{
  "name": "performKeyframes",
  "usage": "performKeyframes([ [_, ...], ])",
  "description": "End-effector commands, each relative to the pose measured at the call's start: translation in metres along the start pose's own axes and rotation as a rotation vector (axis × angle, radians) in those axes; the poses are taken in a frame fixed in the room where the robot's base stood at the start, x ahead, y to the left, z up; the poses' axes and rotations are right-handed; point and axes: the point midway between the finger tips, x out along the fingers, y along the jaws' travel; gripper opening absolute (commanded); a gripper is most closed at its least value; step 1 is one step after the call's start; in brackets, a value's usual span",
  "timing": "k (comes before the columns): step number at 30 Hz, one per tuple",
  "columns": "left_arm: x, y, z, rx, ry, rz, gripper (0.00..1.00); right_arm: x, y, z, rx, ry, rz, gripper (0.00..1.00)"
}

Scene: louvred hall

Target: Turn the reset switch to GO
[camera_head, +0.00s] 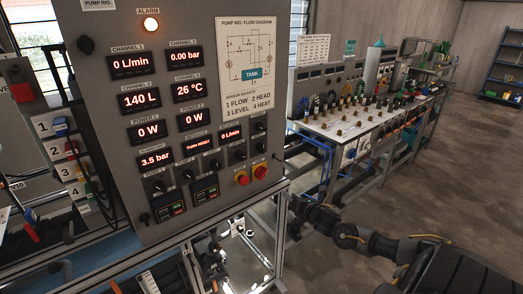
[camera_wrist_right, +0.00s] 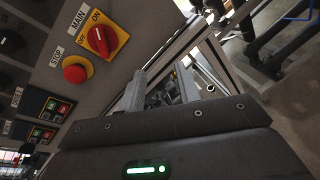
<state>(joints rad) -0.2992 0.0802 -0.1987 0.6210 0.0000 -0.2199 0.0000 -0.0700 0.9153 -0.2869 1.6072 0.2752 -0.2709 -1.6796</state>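The control panel (camera_head: 205,110) stands at the left of the head view, with several small black knobs (camera_head: 260,127) at its lower right. Their labels are too small to read, so I cannot tell which one is the reset switch or how it is set. A red display (camera_head: 198,146) appears to read TURN RESET. My right gripper (camera_head: 296,203) is near the panel's lower right corner, small and dark in the head view. In the right wrist view its two grey fingers (camera_wrist_right: 160,88) are apart with nothing between them. My left gripper is not in view.
A red MAIN switch (camera_wrist_right: 104,39) on yellow and a red STOP button (camera_wrist_right: 76,70) sit beside my right gripper's fingers. The orange ALARM lamp (camera_head: 151,25) is lit. A bench with connectors (camera_head: 350,125) stands behind right. Floor (camera_head: 450,190) is clear at the right.

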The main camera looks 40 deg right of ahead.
Motion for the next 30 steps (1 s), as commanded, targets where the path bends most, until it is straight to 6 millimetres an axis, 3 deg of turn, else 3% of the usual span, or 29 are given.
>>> performKeyframes([
  [1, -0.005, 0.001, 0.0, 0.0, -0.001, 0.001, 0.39, -0.002, 0.026, 0.031, -0.1, -0.029, 0.049, 0.34],
  [3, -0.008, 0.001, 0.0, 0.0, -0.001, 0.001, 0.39, -0.006, 0.055, 0.061, -0.232, -0.069, 0.104, 0.34],
  [6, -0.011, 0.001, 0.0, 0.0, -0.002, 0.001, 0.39, -0.014, 0.088, 0.092, -0.381, -0.117, 0.161, 0.34],
  [9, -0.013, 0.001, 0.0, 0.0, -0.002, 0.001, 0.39, -0.02, 0.11, 0.111, -0.48, -0.151, 0.195, 0.34],
  [13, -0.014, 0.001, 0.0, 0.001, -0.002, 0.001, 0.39, -0.025, 0.122, 0.121, -0.538, -0.172, 0.214, 0.34],
  [20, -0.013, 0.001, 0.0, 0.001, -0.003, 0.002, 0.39, -0.022, 0.124, 0.123, -0.546, -0.178, 0.216, 0.34],
  [30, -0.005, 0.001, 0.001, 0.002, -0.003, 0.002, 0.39, 0.014, 0.133, 0.127, -0.541, -0.181, 0.215, 0.34],
])
